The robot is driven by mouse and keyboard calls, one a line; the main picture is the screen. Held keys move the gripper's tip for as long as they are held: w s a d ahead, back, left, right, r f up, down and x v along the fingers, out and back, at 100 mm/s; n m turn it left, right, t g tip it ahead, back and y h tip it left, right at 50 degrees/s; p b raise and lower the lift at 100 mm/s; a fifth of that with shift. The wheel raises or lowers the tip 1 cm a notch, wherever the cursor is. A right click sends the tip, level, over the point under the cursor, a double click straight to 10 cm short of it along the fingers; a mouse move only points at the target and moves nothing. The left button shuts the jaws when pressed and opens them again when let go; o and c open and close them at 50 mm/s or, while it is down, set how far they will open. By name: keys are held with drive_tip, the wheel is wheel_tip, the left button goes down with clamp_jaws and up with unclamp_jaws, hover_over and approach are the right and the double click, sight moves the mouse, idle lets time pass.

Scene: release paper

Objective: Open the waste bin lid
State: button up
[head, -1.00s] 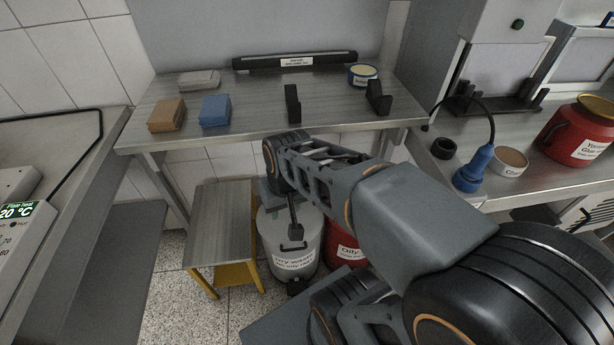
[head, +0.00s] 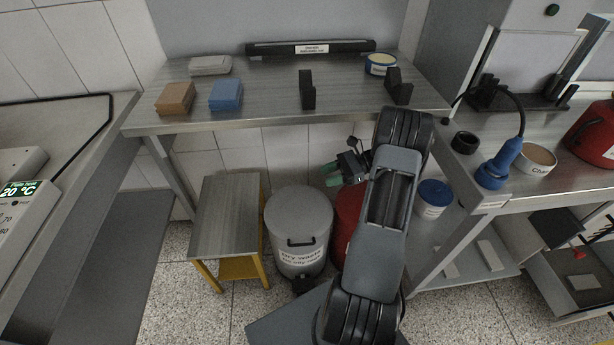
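A grey waste bin labelled "Dry waste" (head: 299,258) stands on the floor under the back table. Its round lid (head: 298,212) lies flat and looks shut, with a dark handle (head: 301,243) at its front edge. A dark pedal-like part (head: 304,283) shows at its foot. A red bin (head: 346,222) stands just right of it, largely hidden by my arm; its lid cannot be judged. My gripper (head: 333,174) is above and behind the red bin, pointing left, apart from the grey lid. Its green fingertips show small, and their gap is unclear. I see nothing held.
A small stool with yellow legs (head: 226,218) stands close left of the grey bin. The back table (head: 262,112) overhangs behind, with blocks and black holders on it. A blue-lidded tub (head: 433,198) stands on a low shelf at right.

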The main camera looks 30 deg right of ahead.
drive_tip(key=d+f+m+t+y, duration=0.1)
drive_tip(key=d+f+m+t, duration=0.15)
drive_tip(key=d, duration=0.45)
drive_tip(key=x, duration=1.3)
drive_tip(key=shift+w+a+r+n+t+b, duration=0.2)
drive_tip(key=shift+w+r+n+t+b, duration=0.15)
drive_tip(key=shift+w+r+n+b, duration=0.1)
clamp_jaws()
drive_tip(key=c, duration=0.7)
unclamp_jaws()
drive_tip(key=o, duration=0.7)
drive_tip(key=v, duration=1.4)
drive_tip(key=shift+f+p, duration=0.2)
drive_tip(key=shift+p, duration=0.1)
